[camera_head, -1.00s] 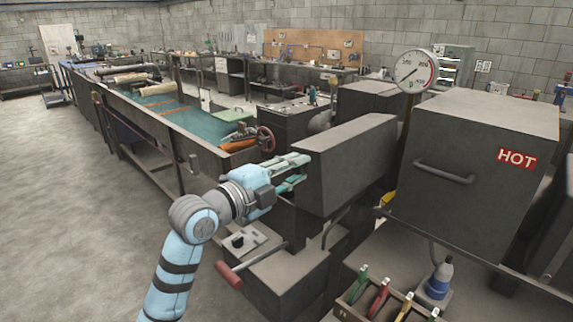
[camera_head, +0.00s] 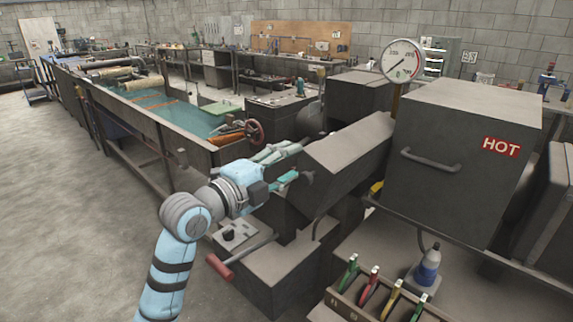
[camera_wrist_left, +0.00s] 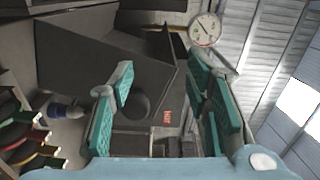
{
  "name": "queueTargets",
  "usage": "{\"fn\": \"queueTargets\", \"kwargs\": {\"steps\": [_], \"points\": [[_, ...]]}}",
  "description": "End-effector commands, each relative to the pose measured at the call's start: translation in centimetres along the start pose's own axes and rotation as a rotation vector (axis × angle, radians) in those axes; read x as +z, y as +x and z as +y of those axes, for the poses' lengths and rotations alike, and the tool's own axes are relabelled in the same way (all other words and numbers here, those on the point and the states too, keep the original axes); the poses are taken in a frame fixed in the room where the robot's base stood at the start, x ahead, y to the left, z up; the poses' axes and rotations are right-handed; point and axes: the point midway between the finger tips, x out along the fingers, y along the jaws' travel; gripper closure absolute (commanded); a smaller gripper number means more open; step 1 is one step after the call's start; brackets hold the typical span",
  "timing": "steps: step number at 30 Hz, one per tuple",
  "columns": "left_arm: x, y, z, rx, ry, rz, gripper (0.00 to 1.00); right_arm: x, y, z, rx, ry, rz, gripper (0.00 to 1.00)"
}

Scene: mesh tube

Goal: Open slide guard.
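The grey box-like guard (camera_head: 345,150) stands in the middle of the head view, its faces now tilted. A small round dark knob (camera_head: 307,178) shows on its near left end. My left gripper (camera_head: 292,162) is at that end, with its teal fingers apart and pointing at the guard. In the left wrist view the fingers (camera_wrist_left: 162,95) stand wide apart with nothing clamped. A dark round shape (camera_wrist_left: 137,104) on the grey body shows between them; it may be the knob. I cannot tell whether a finger touches the guard. My right gripper is not in view.
A red-handled lever (camera_head: 220,266) stands below my left gripper. A box marked HOT (camera_head: 465,165) and a pressure gauge (camera_head: 402,60) are to the right. A tool rack (camera_head: 375,305) and bottle (camera_head: 428,268) are in front. Floor at left is clear.

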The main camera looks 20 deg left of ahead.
Motion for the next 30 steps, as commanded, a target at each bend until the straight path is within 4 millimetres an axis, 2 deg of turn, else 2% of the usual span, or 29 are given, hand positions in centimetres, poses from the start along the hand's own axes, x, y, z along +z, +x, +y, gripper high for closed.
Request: {"fn": "queueTargets", "kwargs": {"steps": [5,12,15,24,26,27,29,30], "points": [[0.1,-0.6,0.0,0.000,0.003,-0.002,0.57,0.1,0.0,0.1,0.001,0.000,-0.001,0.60],[0.1,-5.5,0.1,0.006,0.010,-0.003,0.57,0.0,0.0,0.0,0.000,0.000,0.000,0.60],[0.1,-6.9,0.1,0.003,0.007,-0.004,0.57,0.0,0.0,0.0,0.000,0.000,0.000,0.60],[0.0,-7.5,0.0,0.000,0.000,0.001,0.57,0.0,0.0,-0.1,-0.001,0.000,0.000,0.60],[0.0,-7.5,0.2,0.005,-0.007,-0.001,0.66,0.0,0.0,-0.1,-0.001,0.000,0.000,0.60],[0.0,-7.5,1.0,0.019,-0.029,-0.007,0.73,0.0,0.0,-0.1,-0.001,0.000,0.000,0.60],[0.1,-7.6,3.5,0.070,-0.106,-0.034,0.82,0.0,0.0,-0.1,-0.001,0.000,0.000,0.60],[0.2,-7.9,6.1,0.120,-0.187,-0.066,0.89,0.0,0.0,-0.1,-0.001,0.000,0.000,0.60]]}}
